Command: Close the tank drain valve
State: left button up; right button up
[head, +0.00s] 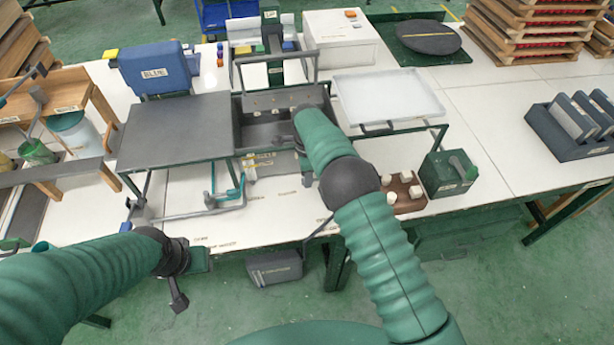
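The tank looks to be the dark grey open trough (252,134) at the middle of the bench. Small fittings and a pale label show under its front edge, but I cannot pick out the drain valve or its handle position. My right arm reaches up from the lower right, and its green forearm covers the right part of the trough. My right gripper is near the trough, mostly hidden by the forearm; its fingers are not clear. My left arm comes in from the lower left. Its dark end (177,290) is in front of the bench edge, and its finger opening is unclear.
A dark flat plate (178,127) stands left of the trough, with a blue box (155,70) behind. A white tray (390,97) is to the right. A brown block with pale knobs (403,192) and a green box (447,177) stand on the front right.

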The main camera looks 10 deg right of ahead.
jog(key=shift+o, duration=0.9)
jog(key=shift+f, duration=0.1)
notch_tip(320, 180, up, 17)
jog(key=shift+f, duration=0.1)
